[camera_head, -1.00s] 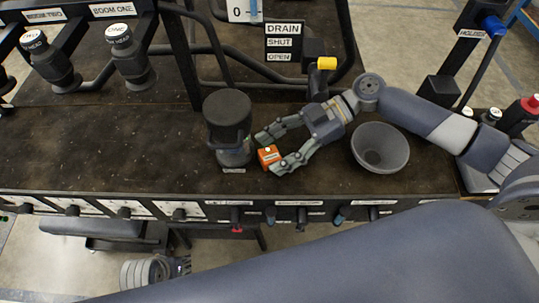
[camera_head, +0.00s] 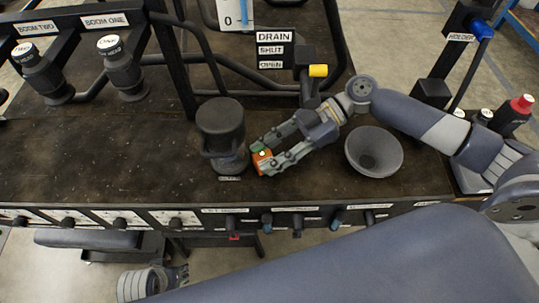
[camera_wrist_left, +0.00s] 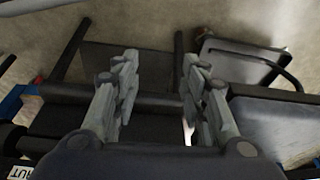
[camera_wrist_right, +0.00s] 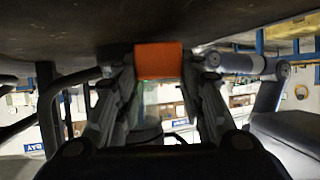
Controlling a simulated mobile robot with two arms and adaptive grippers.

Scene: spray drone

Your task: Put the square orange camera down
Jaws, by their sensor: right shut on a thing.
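The square orange camera (camera_head: 262,162) is on the dark bench top, close beside the black jug-like container (camera_head: 221,130). My right gripper (camera_head: 263,155) reaches in from the right and is shut on the orange camera. In the right wrist view the orange camera (camera_wrist_right: 159,60) sits between the two fingertips, near the bench surface. I cannot tell whether it touches the bench. My left gripper (camera_head: 182,275) is low, in front of the bench. In the left wrist view its fingers (camera_wrist_left: 160,75) are apart with nothing between them.
A grey bowl (camera_head: 374,152) stands right of my right gripper. Behind it is a yellow-handled drain valve (camera_head: 318,71) with a sign. The bench's left front (camera_head: 110,165) is clear.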

